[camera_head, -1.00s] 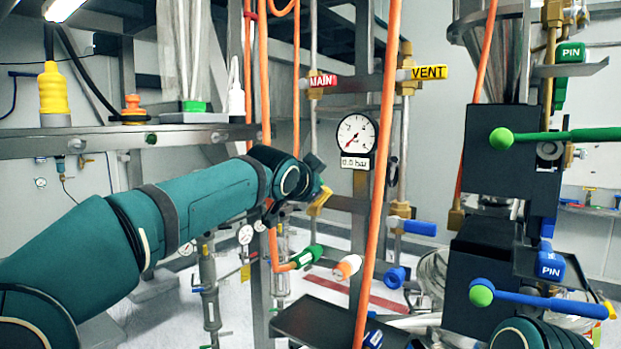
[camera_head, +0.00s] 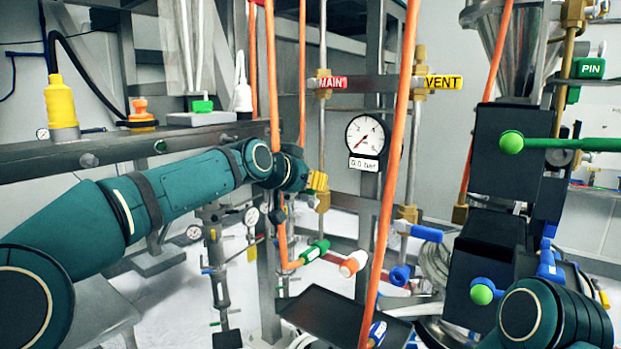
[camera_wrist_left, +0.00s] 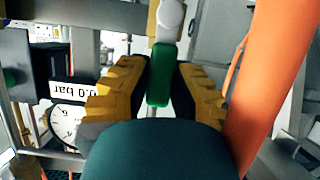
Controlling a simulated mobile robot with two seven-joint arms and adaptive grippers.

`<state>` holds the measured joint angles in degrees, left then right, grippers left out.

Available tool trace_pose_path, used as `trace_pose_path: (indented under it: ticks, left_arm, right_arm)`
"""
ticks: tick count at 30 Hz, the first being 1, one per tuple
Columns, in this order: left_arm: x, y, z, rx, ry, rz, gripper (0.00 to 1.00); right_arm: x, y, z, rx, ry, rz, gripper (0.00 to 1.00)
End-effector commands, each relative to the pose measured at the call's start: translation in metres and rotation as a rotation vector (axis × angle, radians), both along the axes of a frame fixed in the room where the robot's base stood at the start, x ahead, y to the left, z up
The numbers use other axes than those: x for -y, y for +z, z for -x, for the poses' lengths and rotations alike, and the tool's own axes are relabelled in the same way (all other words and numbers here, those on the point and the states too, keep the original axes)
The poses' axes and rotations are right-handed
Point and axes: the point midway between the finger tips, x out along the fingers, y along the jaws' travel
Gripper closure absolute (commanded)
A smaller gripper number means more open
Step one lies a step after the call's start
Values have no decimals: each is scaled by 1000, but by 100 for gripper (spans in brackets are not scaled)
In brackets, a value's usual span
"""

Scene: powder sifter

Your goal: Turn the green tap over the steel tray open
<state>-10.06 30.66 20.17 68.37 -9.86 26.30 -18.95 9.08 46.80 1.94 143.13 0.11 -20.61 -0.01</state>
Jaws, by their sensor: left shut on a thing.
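The green tap handle (camera_wrist_left: 158,85) shows in the left wrist view between the two yellow fingers of my left gripper (camera_wrist_left: 158,80). A pale lever end and a brass part adjoin it at the top of that view. My left gripper is shut on the handle. In the head view my left gripper (camera_head: 318,182) is at the left upright pipe, by a brass fitting (camera_head: 322,200), and hides the handle there. The steel tray (camera_head: 328,312) is lower down. Only a link of my right arm shows at the lower right; its gripper is out of view.
An orange hose (camera_head: 390,170) hangs in front of the pipes, and another hose (camera_wrist_left: 268,85) is close beside my left gripper. The gauge (camera_head: 365,135) is right of the gripper. A green connector (camera_head: 315,250) and a blue-handled tap (camera_head: 426,233) are nearby.

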Motion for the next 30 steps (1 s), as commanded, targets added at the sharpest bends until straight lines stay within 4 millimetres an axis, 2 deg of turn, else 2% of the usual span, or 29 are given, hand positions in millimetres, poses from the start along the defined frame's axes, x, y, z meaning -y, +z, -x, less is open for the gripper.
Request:
trace_pose_path:
  ticks: [13, 14, 15, 16, 26, 30]
  left_arm:
    - [0, -2, 0, -9, 0, 7, 100]
    - [0, -2, 0, -9, 0, 7, 71]
    - [0, -2, 0, -9, 0, 7, 57]
    - [0, -2, 0, -9, 0, 7, 47]
    - [-1, 0, 1, -6, 0, 6, 47]
    - [-8, 5, 8, -5, 1, 6, 47]
  right_arm:
    - [0, 0, 0, 0, 0, 0, 53]
    - [0, 0, 0, 0, 0, 0, 53]
    - [0, 0, 0, 0, 0, 0, 53]
    - [0, 0, 0, 0, 0, 0, 53]
    - [0, 1, 0, 0, 0, 0, 53]
    - [0, 1, 0, 0, 0, 0, 53]
